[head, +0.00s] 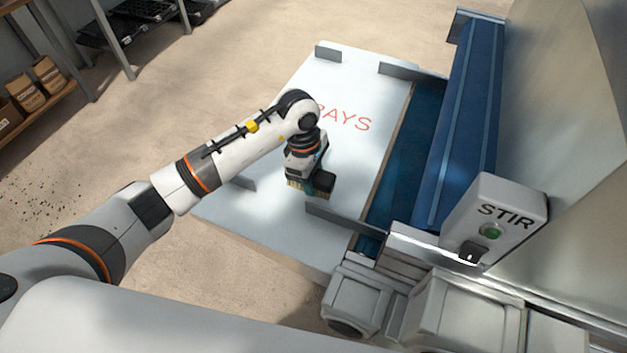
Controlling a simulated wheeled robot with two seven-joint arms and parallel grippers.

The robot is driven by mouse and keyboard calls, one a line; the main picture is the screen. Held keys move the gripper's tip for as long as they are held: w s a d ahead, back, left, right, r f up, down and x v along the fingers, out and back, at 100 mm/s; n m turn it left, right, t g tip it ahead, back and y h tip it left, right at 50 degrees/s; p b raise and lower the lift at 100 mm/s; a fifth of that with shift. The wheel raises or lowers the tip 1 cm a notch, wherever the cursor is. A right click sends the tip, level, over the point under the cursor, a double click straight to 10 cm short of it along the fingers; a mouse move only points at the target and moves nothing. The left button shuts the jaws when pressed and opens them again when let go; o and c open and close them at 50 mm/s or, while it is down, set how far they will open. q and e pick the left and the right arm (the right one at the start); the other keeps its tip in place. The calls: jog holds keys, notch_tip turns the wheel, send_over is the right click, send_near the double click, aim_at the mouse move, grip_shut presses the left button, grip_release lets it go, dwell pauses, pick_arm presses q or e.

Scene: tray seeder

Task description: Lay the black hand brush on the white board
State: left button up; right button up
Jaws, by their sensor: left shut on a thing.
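The white board (270,210) lies in the middle of the view, with red lettering ending in "RAYS" partly hidden by my arm. My left arm reaches over it from the left. My left gripper (311,178) points down over the board and is shut on the black hand brush (321,186). Only a dark part and a pale tan, bristle-like edge of the brush show; my gripper hides the rest. I cannot tell whether the brush touches the board. My right gripper is not in view.
Grey upright guides (345,222) stand at the board's edges. A blue belt (468,120) runs along its right side. The board's far part is clear. Shelves with boxes (48,74) are at the far left.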

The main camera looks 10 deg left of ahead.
pick_arm(q)
notch_tip(320, 180, down, 3)
jog(key=shift+f, duration=0.1)
jog(key=shift+f, duration=0.2)
jog(key=o, duration=0.7)
jog(key=shift+r, duration=0.1)
jog(key=shift+c, duration=0.2)
jog(key=shift+r, duration=0.5)
jog(key=r, duration=0.3)
jog(key=a+r+b, duration=0.1)
jog(key=r, duration=0.3)
jog(key=r+b, duration=0.1)
jog(key=r, duration=0.3)
jog(key=shift+w+a+r, duration=0.1)
jog(key=shift+w+a, duration=0.05)
jog(key=shift+a, duration=0.25)
